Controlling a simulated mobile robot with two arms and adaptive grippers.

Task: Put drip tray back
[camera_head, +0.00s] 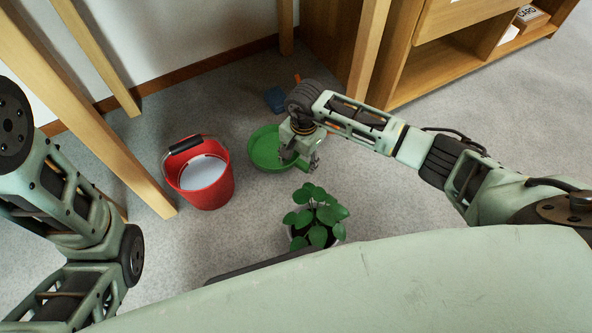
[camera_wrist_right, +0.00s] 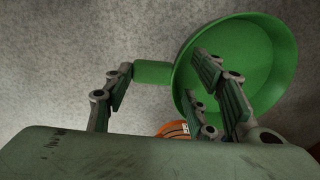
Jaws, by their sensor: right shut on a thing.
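The drip tray (camera_head: 262,147) is a round, shallow green dish with a short tab on its rim. It shows face-on in the right wrist view (camera_wrist_right: 258,52). My right gripper (camera_head: 302,160) is at the tray's right side in the head view. In the wrist view its fingers (camera_wrist_right: 160,92) are on either side of the tab and near rim, shut on the tray. I cannot tell whether the tray touches the floor. A leafy potted plant (camera_head: 316,214) stands nearer me, its pot mostly hidden by leaves and my body. My left gripper is out of view.
A red bucket (camera_head: 207,190) with pale contents stands left of the tray, beside a wooden leg. A blue object (camera_head: 275,99) lies behind the tray. A wooden shelf unit (camera_head: 440,62) stands at back right. An orange object (camera_wrist_right: 174,129) shows below the tray. Floor right of the plant is clear.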

